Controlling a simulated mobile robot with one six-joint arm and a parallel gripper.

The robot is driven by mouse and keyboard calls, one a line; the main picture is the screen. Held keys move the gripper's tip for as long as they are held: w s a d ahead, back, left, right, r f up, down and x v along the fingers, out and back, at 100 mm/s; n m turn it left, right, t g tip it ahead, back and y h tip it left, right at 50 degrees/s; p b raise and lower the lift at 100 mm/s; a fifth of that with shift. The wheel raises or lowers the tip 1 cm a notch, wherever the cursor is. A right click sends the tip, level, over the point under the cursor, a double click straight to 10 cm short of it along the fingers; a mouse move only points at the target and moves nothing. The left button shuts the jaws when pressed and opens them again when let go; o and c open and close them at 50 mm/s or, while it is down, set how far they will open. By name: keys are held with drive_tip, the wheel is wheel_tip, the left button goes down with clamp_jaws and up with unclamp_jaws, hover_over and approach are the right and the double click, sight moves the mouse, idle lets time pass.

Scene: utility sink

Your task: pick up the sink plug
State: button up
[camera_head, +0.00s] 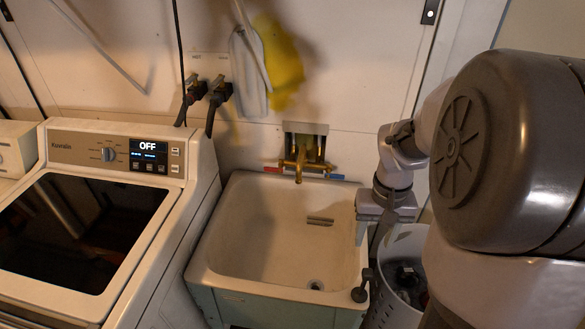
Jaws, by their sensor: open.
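A small dark object that looks like the sink plug (360,294) is at the front right rim of the utility sink (228,285). It has a round end and a short upright part. My gripper (368,246) points down over the sink's right rim, just above and behind the dark object in the picture. Its jaws are open, and I see nothing held between them. The far finger is partly hidden. I cannot tell how large the gap to the plug is.
A washing machine (165,225) stands left of the sink. The brass faucet (300,165) is on the back wall. A light basket (405,245) with dark contents stands right of the sink, partly behind my arm. A yellow cloth (280,62) hangs above.

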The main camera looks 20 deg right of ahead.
drive_tip(key=b, duration=0.6)
approach(366, 279)
drive_tip(key=f, duration=0.7)
drive_tip(key=shift+w+d, duration=0.35)
wheel_tip(366, 279, down, 6)
drive_tip(key=b, duration=0.2)
drive_tip(key=shift+w+d+r+b, duration=0.1)
drive_tip(key=shift+d+b, duration=0.05)
drive_tip(key=shift+b, duration=0.15)
drive_tip(key=shift+r, duration=0.1)
clamp_jaws()
